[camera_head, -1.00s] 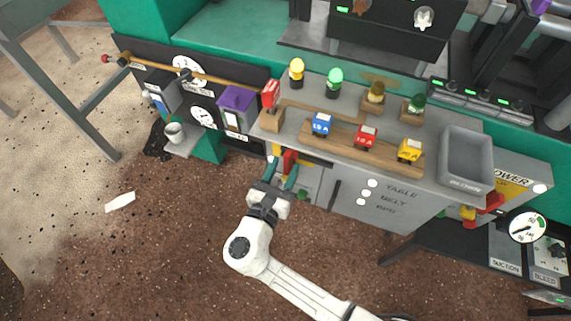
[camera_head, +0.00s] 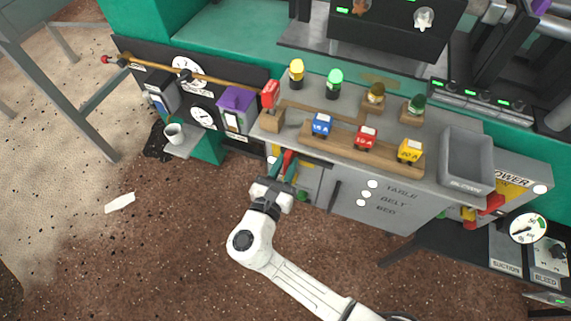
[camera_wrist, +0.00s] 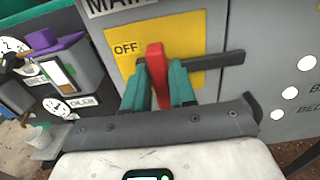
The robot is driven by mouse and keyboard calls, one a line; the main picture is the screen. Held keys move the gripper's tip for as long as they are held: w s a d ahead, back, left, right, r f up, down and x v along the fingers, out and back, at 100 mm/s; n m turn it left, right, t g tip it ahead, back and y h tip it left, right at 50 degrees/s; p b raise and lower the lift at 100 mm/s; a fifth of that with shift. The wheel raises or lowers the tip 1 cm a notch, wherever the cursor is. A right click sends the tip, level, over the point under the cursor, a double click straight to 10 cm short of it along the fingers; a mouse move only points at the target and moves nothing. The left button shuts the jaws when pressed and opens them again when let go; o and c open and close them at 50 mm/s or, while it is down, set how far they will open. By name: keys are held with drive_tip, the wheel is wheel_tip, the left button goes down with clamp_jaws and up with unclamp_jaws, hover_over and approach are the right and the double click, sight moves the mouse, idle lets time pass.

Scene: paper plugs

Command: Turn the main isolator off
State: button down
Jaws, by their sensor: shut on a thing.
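The main isolator shows in the wrist view as a yellow plate (camera_wrist: 205,80) under a partly cut-off "MAIN" sign (camera_wrist: 118,5). Its red handle (camera_wrist: 155,62) stands nearly upright, just right of the word "OFF". A dark bar (camera_wrist: 222,59) runs sideways behind it. My gripper (camera_wrist: 158,85) has a green finger on each side of the handle and is shut on it. The handle's lower end is hidden by my gripper. In the head view my gripper (camera_head: 281,168) holds the red handle (camera_head: 288,160) at the left end of the grey cabinet.
The grey cabinet (camera_head: 345,200) carries toy-like plugs on wooden blocks and a grey tray (camera_head: 466,160). A purple-topped box (camera_head: 236,108) and dials are at the left. A white cup (camera_head: 174,132) stands on a low shelf. Floor in front is clear except a paper scrap (camera_head: 120,202).

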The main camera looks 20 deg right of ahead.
drive_tip(key=shift+r+n+p, duration=0.1)
drive_tip(key=shift+n+p, duration=0.2)
drive_tip(key=shift+p, duration=0.2)
drive_tip(key=n+p, duration=0.2)
drive_tip(key=p, duration=0.1)
drive_tip(key=shift+w+a+r+n, duration=0.15)
drive_tip(key=shift+r+n, duration=0.05)
drive_tip(key=shift+n, duration=0.1)
drive_tip(key=shift+w+a+f+n+p, duration=0.1)
drive_tip(key=shift+f+n+p, duration=0.2)
drive_tip(key=shift+n+p, duration=1.7)
drive_tip(key=shift+w+a+f+n+p, duration=0.25)
drive_tip(key=shift+n+p, duration=0.7)
drive_tip(key=shift+n, duration=1.9)
drive_tip(key=shift+f+n+p, duration=0.4)
drive_tip(key=shift+n+p, duration=1.1)
drive_tip(key=shift+n, duration=0.95)
drive_tip(key=c, duration=1)
unclamp_jaws()
drive_tip(key=shift+c, duration=0.2)
